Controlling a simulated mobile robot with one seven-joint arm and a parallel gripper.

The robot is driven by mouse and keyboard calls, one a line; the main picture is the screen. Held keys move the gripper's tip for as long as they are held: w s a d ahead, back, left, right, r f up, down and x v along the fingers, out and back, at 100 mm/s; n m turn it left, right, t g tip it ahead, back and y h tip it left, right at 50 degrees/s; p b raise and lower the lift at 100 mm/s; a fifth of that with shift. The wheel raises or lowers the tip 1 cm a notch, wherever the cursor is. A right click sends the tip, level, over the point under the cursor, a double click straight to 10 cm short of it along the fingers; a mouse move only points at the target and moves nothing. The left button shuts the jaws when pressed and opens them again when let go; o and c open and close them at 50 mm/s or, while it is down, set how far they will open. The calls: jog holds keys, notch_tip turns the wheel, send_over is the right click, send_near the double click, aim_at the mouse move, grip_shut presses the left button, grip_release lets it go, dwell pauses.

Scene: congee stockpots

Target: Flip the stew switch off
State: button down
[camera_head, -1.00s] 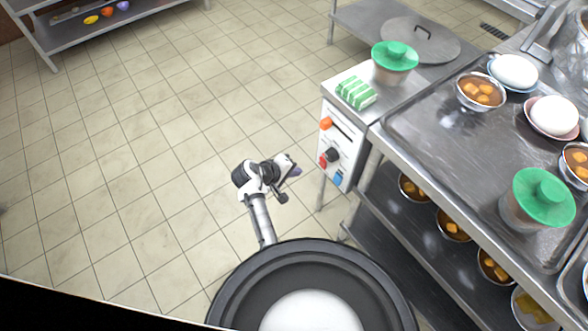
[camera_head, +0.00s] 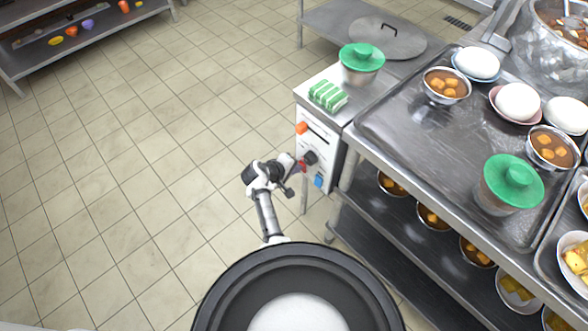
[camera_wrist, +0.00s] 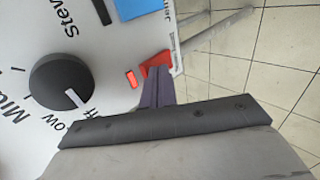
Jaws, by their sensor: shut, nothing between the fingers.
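The white control panel (camera_head: 322,150) on the front of the steel cabinet has an orange part at the top, a black knob (camera_head: 310,158), a red switch (camera_head: 302,168) and a blue part. In the wrist view the knob (camera_wrist: 62,85) has "Mid" and "Low" beside it, and partly cropped "Stew" lettering shows above it. The red switch (camera_wrist: 153,66) is partly hidden behind my gripper (camera_wrist: 159,72), and a small red indicator (camera_wrist: 131,79) is beside it. My gripper is shut and empty, its tips at the red switch; I cannot tell whether they touch.
Green-and-white packets (camera_head: 328,96) and a green-lidded pot (camera_head: 361,62) stand on the cabinet. The steel counter (camera_head: 400,140) at right holds bowls, with more on its lower shelf. A leg stands below the panel. The tiled floor (camera_head: 150,160) to the left is clear.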

jog(key=shift+w+d+r, duration=0.2)
jog(key=shift+w, duration=0.05)
jog(key=shift+r, duration=0.1)
jog(key=shift+r+p, duration=0.7)
jog(key=shift+p, duration=0.2)
